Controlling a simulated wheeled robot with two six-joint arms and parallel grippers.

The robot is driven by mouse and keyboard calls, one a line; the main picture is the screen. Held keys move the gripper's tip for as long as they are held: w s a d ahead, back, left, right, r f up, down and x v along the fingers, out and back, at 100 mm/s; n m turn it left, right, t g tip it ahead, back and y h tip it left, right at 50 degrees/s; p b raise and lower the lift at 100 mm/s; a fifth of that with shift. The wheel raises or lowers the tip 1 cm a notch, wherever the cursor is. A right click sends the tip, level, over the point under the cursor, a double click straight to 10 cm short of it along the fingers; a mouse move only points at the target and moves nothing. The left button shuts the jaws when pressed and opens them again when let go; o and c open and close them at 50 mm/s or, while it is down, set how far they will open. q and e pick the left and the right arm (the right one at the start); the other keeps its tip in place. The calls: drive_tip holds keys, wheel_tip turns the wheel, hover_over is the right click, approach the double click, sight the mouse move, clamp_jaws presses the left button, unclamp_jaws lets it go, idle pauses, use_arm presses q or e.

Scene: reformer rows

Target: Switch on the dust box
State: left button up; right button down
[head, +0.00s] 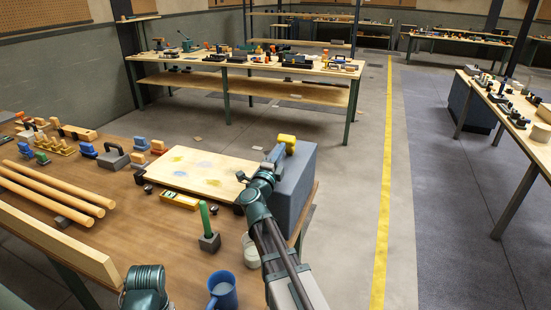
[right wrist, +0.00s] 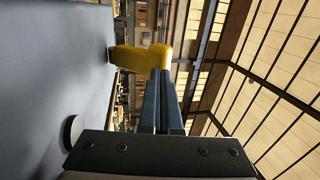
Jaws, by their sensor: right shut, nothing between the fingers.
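The dust box (head: 297,180) is a blue-grey box at the right end of the wooden bench in the head view. Its flat grey face (right wrist: 50,60) fills the left of the right wrist view. A yellow lever or handle (head: 287,140) stands out at its top; it also shows in the right wrist view (right wrist: 135,58). My right gripper (head: 274,157) is at the box's near upper edge, its fingers (right wrist: 160,78) shut together with nothing between them. The fingertips overlap the yellow part in view; I cannot tell whether they touch.
A pale board (head: 205,172) lies left of the box. A green-handled tool (head: 206,222), a glass jar (head: 250,250) and a blue mug (head: 222,290) stand near my right arm. Long wooden rods (head: 50,190) lie at left. Open floor lies right of the box.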

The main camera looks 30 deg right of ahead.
sight(286, 138)
drive_tip(key=shift+w+d+r, duration=0.15)
drive_tip(key=shift+w+d, duration=0.3)
drive_tip(key=shift+d, duration=0.1)
drive_tip(key=shift+r+p, duration=0.3)
drive_tip(key=shift+p, duration=0.3)
drive_tip(key=w+d+r+g+y+p, duration=0.1)
drive_tip(key=p, duration=0.4)
drive_tip(key=w+d+r+g+y+p, duration=0.1)
drive_tip(key=r+y+p, duration=0.1)
drive_tip(key=p, duration=0.4)
drive_tip(key=shift+d+r+g, duration=0.15)
drive_tip(key=shift+d+g, duration=0.05)
drive_tip(key=shift+g, duration=0.2)
drive_tip(key=shift+w+d, duration=0.2)
drive_tip(key=shift+w, duration=0.05)
drive_tip(key=w+d, duration=0.1)
drive_tip(key=w+d+r+p, duration=0.1)
drive_tip(key=d, duration=0.1)
drive_tip(key=shift+w, duration=0.3)
drive_tip(key=shift+x, duration=1.65)
drive_tip(key=shift+s+r, duration=0.1)
drive_tip(key=shift+r, duration=0.1)
